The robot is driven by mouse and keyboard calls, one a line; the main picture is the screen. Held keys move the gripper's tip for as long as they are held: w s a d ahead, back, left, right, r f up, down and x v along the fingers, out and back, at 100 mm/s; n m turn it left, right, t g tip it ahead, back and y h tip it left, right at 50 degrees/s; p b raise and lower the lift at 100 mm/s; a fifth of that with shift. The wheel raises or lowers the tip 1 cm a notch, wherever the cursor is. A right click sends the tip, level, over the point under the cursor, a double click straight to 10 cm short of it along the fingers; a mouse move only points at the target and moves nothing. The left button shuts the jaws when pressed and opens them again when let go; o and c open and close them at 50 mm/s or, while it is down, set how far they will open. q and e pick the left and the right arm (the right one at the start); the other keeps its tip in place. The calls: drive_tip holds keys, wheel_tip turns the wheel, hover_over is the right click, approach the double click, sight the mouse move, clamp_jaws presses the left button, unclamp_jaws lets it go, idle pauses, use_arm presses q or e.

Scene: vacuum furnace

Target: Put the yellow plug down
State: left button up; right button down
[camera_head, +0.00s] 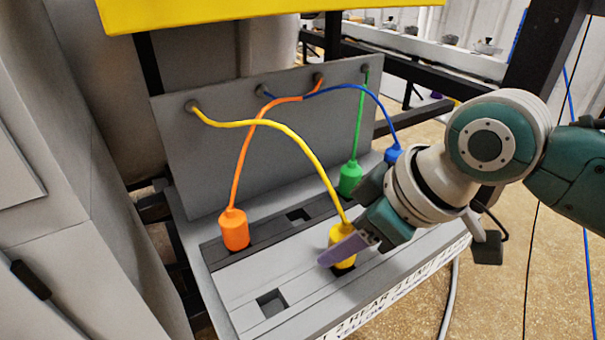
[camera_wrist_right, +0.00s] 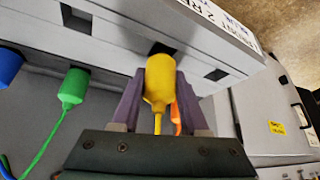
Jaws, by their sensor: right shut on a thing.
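The yellow plug (camera_head: 340,236) hangs on a yellow cable over the front strip of the grey panel (camera_head: 262,277). My right gripper (camera_head: 346,250) reaches in from the right with its purple fingers on the plug. In the right wrist view, the yellow plug (camera_wrist_right: 159,80) sits between the two fingers of my right gripper (camera_wrist_right: 160,100). The plug's tip is at a dark square socket in the panel (camera_wrist_right: 205,45); I cannot tell whether it is inside. My left gripper is not in view.
An orange plug (camera_head: 234,230), a green plug (camera_head: 350,178) and a blue plug (camera_head: 393,153) stand along the rear strip. An empty square socket (camera_head: 271,302) is at the front left, and another (camera_head: 298,214) is behind. The cables arch from the upright plate (camera_head: 265,140).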

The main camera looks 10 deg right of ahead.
drive_tip(key=shift+f, duration=0.25)
drive_tip(key=shift+f, duration=0.35)
drive_tip(key=shift+c, duration=2.1)
unclamp_jaws()
